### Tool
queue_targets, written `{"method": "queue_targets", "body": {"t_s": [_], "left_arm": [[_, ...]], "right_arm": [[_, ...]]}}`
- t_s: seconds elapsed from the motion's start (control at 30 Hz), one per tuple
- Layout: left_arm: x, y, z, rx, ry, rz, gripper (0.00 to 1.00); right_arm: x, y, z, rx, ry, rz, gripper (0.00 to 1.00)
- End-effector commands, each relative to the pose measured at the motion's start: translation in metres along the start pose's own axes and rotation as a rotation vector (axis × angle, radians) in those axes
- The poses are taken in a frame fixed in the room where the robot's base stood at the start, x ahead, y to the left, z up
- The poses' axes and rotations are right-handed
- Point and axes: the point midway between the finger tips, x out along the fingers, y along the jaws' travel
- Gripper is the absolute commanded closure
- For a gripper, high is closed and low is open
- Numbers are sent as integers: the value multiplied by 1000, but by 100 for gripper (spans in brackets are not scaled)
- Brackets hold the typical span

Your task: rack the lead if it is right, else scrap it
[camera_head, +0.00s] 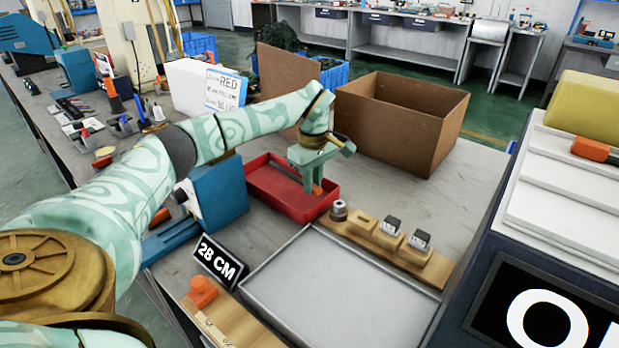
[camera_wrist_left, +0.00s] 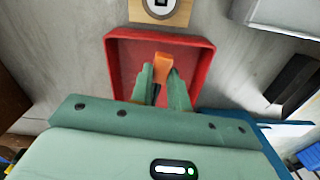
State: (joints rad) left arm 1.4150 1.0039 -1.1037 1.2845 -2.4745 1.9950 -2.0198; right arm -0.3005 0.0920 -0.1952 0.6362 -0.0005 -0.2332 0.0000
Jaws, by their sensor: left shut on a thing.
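My left gripper (camera_head: 312,180) hangs over the red tray (camera_head: 262,196), pointing down. It is shut on an orange piece (camera_head: 318,189), which also shows between the fingertips in the left wrist view (camera_wrist_left: 164,66). Whether a cable hangs from this piece is hidden, so I cannot tell if it is the whole lead. A wooden board (camera_head: 225,326) at the lower left carries another orange block (camera_head: 202,292), beside a black "28 CM" sign (camera_head: 219,261). My right gripper is out of view.
A wooden rail (camera_head: 431,269) with small labelled blocks and a metal knob (camera_head: 338,210) stands right of the red tray. A grey shallow tray (camera_head: 335,290) lies in front. An open cardboard box (camera_head: 392,128) stands behind. A handwritten sign (camera_head: 225,90) names colours.

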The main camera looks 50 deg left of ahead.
Motion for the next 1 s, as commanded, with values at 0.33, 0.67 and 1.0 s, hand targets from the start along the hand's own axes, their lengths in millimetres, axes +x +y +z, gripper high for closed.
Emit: {"method": "queue_targets", "body": {"t_s": [0.33,0.67,1.0], "left_arm": [[14,0,-28,-129,0,2,100],[8,0,-25,-125,0,4,100],[42,0,-25,-125,0,-1,100]], "right_arm": [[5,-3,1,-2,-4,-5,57],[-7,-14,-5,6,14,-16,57],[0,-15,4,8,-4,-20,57]]}}
